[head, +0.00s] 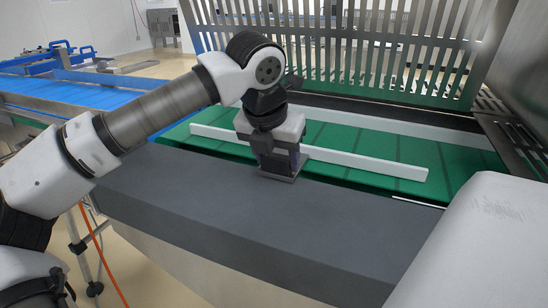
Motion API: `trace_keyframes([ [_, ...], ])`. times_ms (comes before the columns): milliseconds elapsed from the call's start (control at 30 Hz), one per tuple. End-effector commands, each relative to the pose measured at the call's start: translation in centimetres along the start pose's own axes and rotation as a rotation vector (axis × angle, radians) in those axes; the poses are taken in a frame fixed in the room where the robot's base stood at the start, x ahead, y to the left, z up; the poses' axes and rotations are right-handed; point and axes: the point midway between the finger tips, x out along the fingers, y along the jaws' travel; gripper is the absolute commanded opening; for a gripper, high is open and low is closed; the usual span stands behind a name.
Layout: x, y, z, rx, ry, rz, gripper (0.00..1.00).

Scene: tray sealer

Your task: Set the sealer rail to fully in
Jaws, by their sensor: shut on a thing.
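The sealer rail, a long white bar (360,162), lies across the green belt (335,136) in the head view, slanting from upper left to lower right. My gripper (278,172) points down at the near side of the rail, beside the dark grey front ledge. It hides a short middle stretch of the rail. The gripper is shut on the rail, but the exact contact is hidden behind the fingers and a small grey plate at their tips. Green belt shows on both sides of the rail.
A second white bar (420,127) runs along the belt's far side. A slatted metal guard (350,55) stands raised behind. The broad dark grey ledge (250,215) in front is clear. A blue conveyor (100,92) lies at left, and a large white rounded body fills the lower right.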

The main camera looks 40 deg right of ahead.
Motion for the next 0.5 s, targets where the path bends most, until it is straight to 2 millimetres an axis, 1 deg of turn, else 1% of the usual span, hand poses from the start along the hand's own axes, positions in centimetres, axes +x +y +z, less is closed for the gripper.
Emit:
trace_keyframes([
  [33,-0.15,0.10,0.45,-0.003,-0.017,0.000,0.58],
  [167,-0.13,0.08,0.37,-0.003,-0.014,0.000,0.75],
  [500,-0.37,0.07,0.23,-0.002,-0.010,0.001,0.76],
])
